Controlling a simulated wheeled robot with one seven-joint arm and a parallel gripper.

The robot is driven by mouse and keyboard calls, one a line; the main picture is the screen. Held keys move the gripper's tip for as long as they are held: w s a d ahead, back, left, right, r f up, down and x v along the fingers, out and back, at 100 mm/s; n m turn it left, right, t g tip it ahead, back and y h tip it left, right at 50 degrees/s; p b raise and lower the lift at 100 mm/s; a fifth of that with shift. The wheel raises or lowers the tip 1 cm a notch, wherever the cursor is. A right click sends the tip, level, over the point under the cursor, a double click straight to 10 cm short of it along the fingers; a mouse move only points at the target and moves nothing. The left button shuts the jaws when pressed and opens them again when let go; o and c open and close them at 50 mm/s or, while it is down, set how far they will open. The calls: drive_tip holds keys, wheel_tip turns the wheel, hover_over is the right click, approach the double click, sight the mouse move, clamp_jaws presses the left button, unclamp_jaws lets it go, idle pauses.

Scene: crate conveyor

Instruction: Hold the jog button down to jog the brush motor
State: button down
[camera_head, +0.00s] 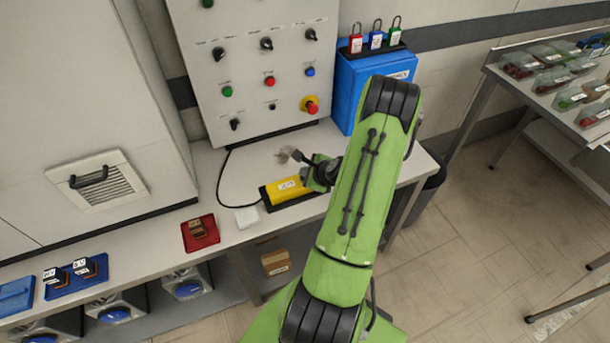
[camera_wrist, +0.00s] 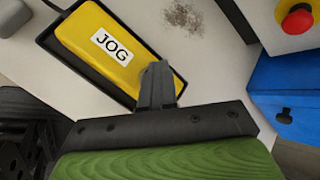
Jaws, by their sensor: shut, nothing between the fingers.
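The yellow jog pendant (camera_head: 284,190) lies on the bench in a black holder, and its white JOG label (camera_wrist: 112,45) faces up in the wrist view. The yellow body (camera_wrist: 90,28) fills the upper left there. My gripper (camera_wrist: 157,72) is shut and empty, its fingertips over the right end of the yellow body, to the right of the label. I cannot tell whether they touch it or press it. In the head view my gripper (camera_head: 309,178) is at the pendant's right end, partly hidden by my arm. I cannot make out a brush motor.
The control panel (camera_head: 253,60) with a red stop button (camera_head: 311,106) stands behind the pendant. A blue box (camera_head: 360,80) with padlocks is at its right. A brownish patch (camera_wrist: 183,15) marks the bench.

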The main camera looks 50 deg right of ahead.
drive_tip(key=shift+r+p, duration=0.7)
drive_tip(key=shift+r, duration=0.15)
wheel_tip(320, 180, up, 5)
drive_tip(key=p, duration=0.4)
idle(0.4)
